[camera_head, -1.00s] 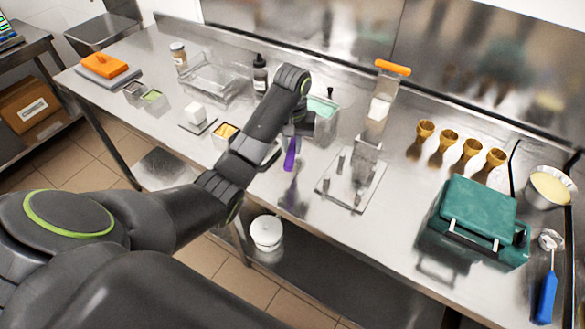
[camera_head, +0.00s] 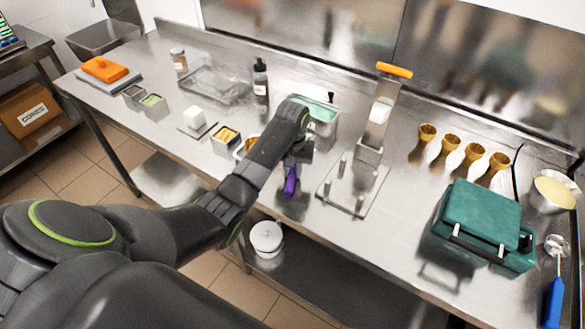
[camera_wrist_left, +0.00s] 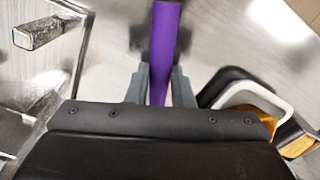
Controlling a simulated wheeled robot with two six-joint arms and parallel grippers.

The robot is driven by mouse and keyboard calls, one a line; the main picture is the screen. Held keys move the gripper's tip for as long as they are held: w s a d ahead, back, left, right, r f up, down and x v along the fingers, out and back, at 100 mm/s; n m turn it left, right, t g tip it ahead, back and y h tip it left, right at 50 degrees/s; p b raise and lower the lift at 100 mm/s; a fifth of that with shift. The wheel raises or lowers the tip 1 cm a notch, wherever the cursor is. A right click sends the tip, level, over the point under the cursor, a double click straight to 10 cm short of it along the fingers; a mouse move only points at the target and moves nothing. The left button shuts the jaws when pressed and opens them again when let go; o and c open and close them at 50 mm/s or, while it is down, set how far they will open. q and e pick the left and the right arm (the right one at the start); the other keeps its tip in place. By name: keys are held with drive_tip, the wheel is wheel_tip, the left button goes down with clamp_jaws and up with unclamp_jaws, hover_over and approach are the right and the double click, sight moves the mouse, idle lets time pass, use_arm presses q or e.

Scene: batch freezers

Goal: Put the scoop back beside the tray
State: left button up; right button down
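The scoop has a purple handle (camera_head: 291,182), which sticks out below my left gripper (camera_head: 297,158) in the head view. In the left wrist view the purple handle (camera_wrist_left: 164,40) lies between the two grey fingers (camera_wrist_left: 160,88), which are shut on it. The scoop's head is hidden by my gripper and arm. The metal tray with pale green content (camera_head: 322,117) stands behind my left gripper, partly covered by my wrist. My right gripper is not in view.
A metal plate with pegs and an orange-topped press (camera_head: 380,120) stands just right of my left gripper. Small food containers (camera_head: 225,137) are to the left. A green case (camera_head: 480,220), several cones (camera_head: 450,142) and a blue-handled scoop (camera_head: 553,300) are at the right.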

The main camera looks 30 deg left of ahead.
sight(293, 171)
use_arm(q)
drive_tip(key=o, duration=0.4)
drive_tip(key=shift+r, duration=0.25)
wheel_tip(293, 171, up, 4)
drive_tip(key=shift+w+r+b, duration=0.1)
drive_tip(key=shift+b, duration=0.5)
wheel_tip(293, 171, up, 8)
drive_tip(key=p, duration=0.6)
drive_tip(key=shift+f+p, duration=0.2)
drive_tip(key=shift+p, duration=0.1)
